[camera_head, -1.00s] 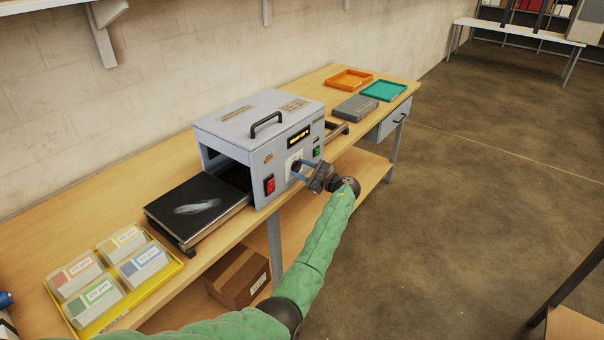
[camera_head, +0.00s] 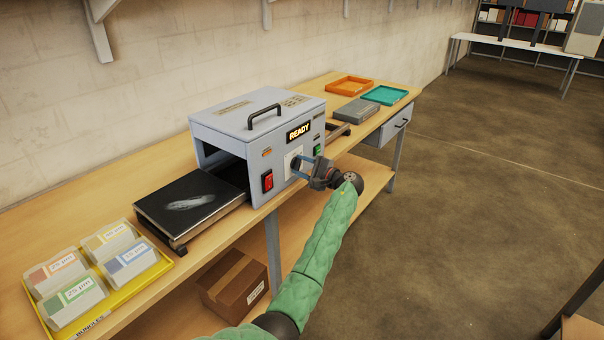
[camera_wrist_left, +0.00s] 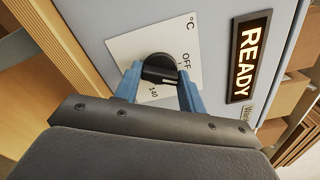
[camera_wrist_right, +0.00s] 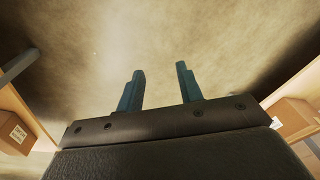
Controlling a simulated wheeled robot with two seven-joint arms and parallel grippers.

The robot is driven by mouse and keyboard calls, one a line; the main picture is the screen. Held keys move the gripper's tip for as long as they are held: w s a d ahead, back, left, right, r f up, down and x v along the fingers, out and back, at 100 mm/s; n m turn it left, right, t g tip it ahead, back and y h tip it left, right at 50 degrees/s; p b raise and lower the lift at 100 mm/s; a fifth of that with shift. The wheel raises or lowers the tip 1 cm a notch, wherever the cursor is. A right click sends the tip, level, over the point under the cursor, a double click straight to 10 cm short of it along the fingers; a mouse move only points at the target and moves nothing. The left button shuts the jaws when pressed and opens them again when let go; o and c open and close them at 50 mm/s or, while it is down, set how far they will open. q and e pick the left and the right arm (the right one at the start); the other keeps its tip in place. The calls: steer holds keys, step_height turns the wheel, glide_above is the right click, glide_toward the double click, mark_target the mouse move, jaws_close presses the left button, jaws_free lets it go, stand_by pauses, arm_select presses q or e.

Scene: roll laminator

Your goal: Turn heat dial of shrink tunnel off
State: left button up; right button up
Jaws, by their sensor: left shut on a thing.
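The shrink tunnel (camera_head: 240,152) is a grey box on the bench with a black handle and a lit display (camera_head: 299,132) reading READY. Its black heat dial (camera_wrist_left: 158,66) sits on a white plate marked °C, OFF and 140 in the left wrist view. My left gripper (camera_head: 298,168) reaches the tunnel's front, its blue fingers shut on the dial, one on each side. The fingers partly cover the scale, and I cannot tell which mark the dial points to. My right gripper (camera_wrist_right: 160,71) is open and empty over bare floor in the right wrist view.
A red switch (camera_head: 267,182) and a green button (camera_head: 316,150) flank the dial. A black plate (camera_head: 188,204) lies at the tunnel's left mouth. A yellow tray (camera_head: 128,292) of labelled bundles stands at left; orange (camera_head: 349,79) and teal (camera_head: 401,95) trays are at the back.

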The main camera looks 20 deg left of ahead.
step_height(320, 180, up, 22)
steer(key=s+b, duration=0.1)
steer(key=b, duration=0.4)
arm_select(q)
steer(key=shift+f+n+b, duration=0.15)
steer(key=shift+n+b, duration=2.4)
steer(key=shift+n, duration=0.45)
arm_select(e)
steer(key=w+a+f+t+y, duration=0.2)
steer(key=a+f, duration=0.5)
steer(key=shift+w+a+f+n, duration=0.15)
steer(key=shift+w+n, duration=0.15)
steer(key=shift+n, duration=0.1)
arm_select(q)
steer(key=o, duration=1)
